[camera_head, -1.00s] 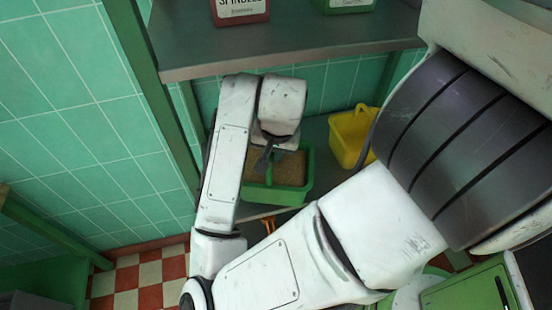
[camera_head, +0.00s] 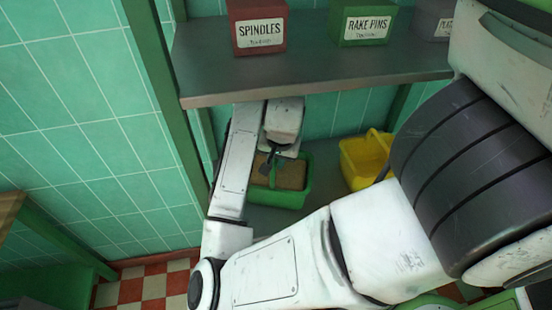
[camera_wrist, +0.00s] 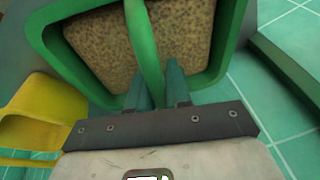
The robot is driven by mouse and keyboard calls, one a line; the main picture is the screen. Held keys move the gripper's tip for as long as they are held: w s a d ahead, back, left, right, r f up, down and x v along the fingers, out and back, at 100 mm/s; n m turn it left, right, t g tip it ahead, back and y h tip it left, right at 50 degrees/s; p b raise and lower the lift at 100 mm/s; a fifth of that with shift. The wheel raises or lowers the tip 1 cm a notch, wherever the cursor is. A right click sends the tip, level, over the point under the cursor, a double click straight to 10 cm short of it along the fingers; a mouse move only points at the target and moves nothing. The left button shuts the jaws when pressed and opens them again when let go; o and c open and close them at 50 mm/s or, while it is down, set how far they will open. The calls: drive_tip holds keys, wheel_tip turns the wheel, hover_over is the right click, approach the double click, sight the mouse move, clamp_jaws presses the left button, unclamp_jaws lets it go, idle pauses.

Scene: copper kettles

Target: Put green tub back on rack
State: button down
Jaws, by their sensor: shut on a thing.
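The green tub (camera_head: 283,198) is at the left end of the lower rack shelf (camera_head: 318,200), under the upper shelf. It has brown speckled contents (camera_head: 285,176) and a green handle. My gripper (camera_head: 268,165) is over the tub, below the upper shelf. In the wrist view my gripper (camera_wrist: 157,90) is shut on the tub's green handle (camera_wrist: 143,38), and the tub's rim (camera_wrist: 226,45) surrounds the brown filling. I cannot tell whether the tub's base touches the shelf.
A yellow tub (camera_head: 364,158) stands to the right on the same shelf. The upper shelf (camera_head: 320,72) holds a red SPINDLES box (camera_head: 258,38) and a green RAKE PINS box (camera_head: 360,25). A green rack post (camera_head: 160,100) stands at left, close to my arm.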

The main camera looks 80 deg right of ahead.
drive_tip(key=shift+f, duration=0.25)
drive_tip(key=c, duration=1.1)
unclamp_jaws()
drive_tip(key=shift+o, duration=0.2)
drive_tip(key=v, duration=0.5)
drive_tip(key=shift+r, duration=0.25)
drive_tip(key=s+a, duration=0.5)
drive_tip(key=a, duration=0.5)
drive_tip(key=shift+s+a, duration=0.25)
drive_tip(key=shift+s, duration=0.15)
drive_tip(key=shift+f, duration=0.15)
